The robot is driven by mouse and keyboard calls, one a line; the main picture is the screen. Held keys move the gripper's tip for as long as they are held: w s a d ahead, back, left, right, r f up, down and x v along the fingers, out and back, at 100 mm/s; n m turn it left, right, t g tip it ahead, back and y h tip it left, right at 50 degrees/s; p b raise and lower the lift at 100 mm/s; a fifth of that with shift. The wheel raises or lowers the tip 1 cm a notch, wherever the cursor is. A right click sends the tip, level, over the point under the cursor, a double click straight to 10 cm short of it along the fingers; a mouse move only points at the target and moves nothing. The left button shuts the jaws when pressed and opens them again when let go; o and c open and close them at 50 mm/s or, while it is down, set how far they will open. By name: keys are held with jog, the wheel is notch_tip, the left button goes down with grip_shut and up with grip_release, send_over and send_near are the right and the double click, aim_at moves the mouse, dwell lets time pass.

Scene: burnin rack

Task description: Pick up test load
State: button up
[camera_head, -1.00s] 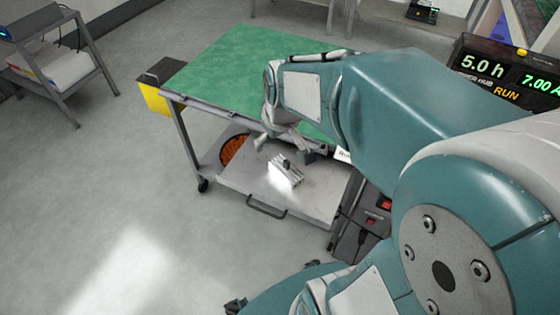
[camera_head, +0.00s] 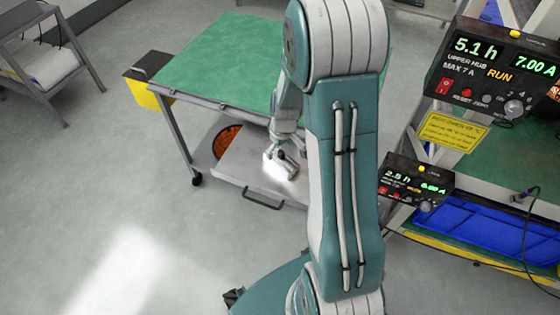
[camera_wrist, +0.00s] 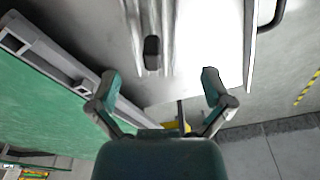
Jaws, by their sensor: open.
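The test load (camera_head: 284,169) looks like a silver ribbed block with a black knob. It rests on a pale metal tray (camera_head: 236,177) that sticks out from below the green-topped cart. In the wrist view the load (camera_wrist: 168,30) lies at the top, its black knob a little above the gap between my fingers. My gripper (camera_wrist: 159,82) is open and empty, with its fingers spread wide. In the head view my gripper (camera_head: 286,148) is just above the load and partly covers it. I cannot tell whether it touches.
The green cart top (camera_head: 235,62) stands above and behind the tray. An orange-filled round bin (camera_head: 227,141) sits left of the tray. Timer boxes (camera_head: 492,65) and a rack with a blue tray (camera_head: 480,232) stand at the right.

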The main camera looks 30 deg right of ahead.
aim_at(281, 158)
jog(key=shift+d+f, duration=0.2)
jog(key=shift+f, duration=0.1)
jog(key=f, duration=0.4)
jog(key=shift+w+d+f, duration=0.15)
jog(key=shift+d+f, duration=0.05)
jog(key=shift+w+a+f, duration=0.1)
jog(key=shift+f, duration=0.25)
jog(key=shift+c, duration=0.3)
jog(key=c, duration=1.1)
